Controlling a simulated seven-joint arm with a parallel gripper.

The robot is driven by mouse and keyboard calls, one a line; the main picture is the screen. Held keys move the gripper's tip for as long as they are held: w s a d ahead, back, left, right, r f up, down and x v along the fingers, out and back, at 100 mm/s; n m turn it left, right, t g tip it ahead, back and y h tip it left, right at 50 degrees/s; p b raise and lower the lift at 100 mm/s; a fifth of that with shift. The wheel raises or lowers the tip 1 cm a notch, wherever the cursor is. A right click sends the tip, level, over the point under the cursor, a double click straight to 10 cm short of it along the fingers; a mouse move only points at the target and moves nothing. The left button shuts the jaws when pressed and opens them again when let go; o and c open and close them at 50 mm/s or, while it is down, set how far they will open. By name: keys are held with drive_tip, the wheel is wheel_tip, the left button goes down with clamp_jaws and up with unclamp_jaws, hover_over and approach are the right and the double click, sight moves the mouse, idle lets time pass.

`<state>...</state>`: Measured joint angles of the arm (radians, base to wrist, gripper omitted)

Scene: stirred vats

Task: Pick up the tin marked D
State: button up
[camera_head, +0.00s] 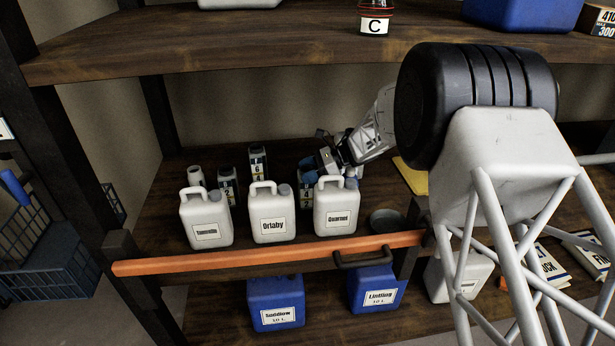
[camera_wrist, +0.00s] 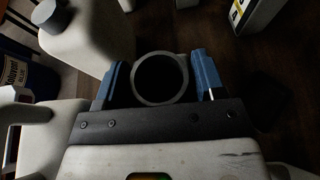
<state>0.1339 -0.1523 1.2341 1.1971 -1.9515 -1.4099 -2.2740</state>
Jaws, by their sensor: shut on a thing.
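My gripper (camera_head: 324,162) reaches down onto the middle shelf, behind the white jug labelled Quarnel (camera_head: 336,207). In the wrist view its two blue fingers (camera_wrist: 158,80) stand on either side of a round thing with a grey rim and a dark inside (camera_wrist: 160,76), and they are shut on it. No letter shows on it in the wrist view. A dark container with a numbered label (camera_head: 306,193) shows beside the gripper, partly hidden by the jug. I cannot read a mark D anywhere.
White jugs (camera_head: 272,214) (camera_head: 206,219) line the shelf front, with an orange rail (camera_head: 265,255) before them. Dark numbered containers (camera_head: 258,162) (camera_head: 228,186) stand behind. A round grey dish (camera_head: 386,221) is at right. A white jug (camera_wrist: 85,40) is close at left in the wrist view.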

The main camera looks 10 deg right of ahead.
drive_tip(key=shift+r, duration=4.35)
drive_tip(key=shift+w, duration=0.1)
